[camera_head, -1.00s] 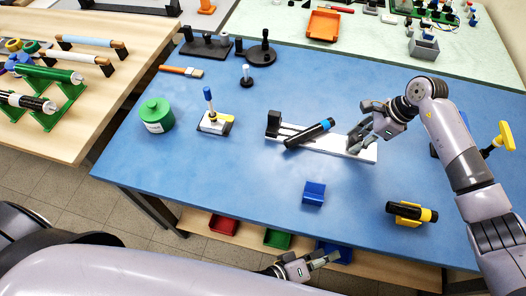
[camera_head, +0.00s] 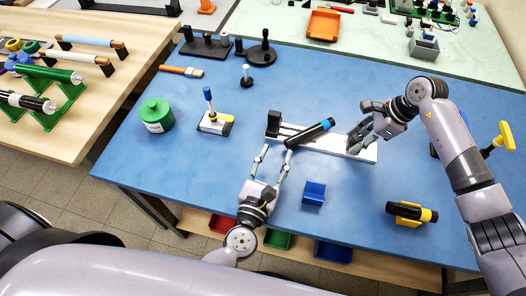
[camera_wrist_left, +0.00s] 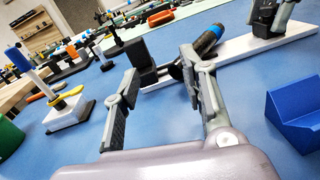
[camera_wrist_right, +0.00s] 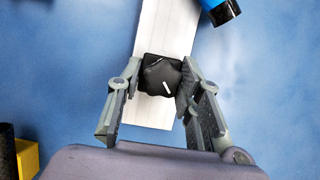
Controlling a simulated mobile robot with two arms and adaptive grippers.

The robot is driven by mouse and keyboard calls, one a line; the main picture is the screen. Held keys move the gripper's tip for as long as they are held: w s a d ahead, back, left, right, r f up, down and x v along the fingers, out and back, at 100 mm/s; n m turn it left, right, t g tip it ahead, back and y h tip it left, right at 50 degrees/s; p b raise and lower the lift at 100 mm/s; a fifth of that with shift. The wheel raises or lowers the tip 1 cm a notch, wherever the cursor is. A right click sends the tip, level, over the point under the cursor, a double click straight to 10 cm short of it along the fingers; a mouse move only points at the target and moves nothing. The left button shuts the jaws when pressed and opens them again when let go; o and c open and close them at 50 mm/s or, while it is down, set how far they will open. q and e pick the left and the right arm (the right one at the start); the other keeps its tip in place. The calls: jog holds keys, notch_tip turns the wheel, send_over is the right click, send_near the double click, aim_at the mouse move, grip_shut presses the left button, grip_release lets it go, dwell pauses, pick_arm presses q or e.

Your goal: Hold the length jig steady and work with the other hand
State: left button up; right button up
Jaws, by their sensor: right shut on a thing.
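The length jig is a white board (camera_head: 335,146) with a black end block (camera_head: 273,123) at its left end. A black roll with a blue band (camera_head: 312,133) lies slanted across it. My right gripper (camera_head: 356,140) is shut on a black knob (camera_wrist_right: 162,73) on the board's right part; the right wrist view shows a finger on either side. My left gripper (camera_head: 275,153) is open and empty, just in front of the jig's left part. The left wrist view shows its spread fingers (camera_wrist_left: 160,70), with the end block and roll beyond them.
A blue holder (camera_head: 314,193) stands to the right of my left gripper. A white block with a blue-handled tool (camera_head: 214,122) and a green canister (camera_head: 156,115) stand to the left. A black and yellow tool (camera_head: 411,213) lies front right. The table between is clear.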

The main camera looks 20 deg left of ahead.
aim_at(273, 121)
pick_arm(q)
jog(key=a+n, duration=0.1)
jog(key=w+a+n+y, duration=0.1)
jog(key=shift+a+f, duration=0.15)
jog(key=shift+a, duration=0.2)
jog(key=shift+w+a+y, duration=0.15)
jog(key=shift+a+y, duration=0.05)
jog(key=shift+y, duration=0.1)
jog(key=w, duration=1.1)
jog(key=shift+w, duration=0.3)
jog(key=shift+c, duration=0.3)
grip_shut()
pick_arm(e)
jog(key=o, duration=0.7)
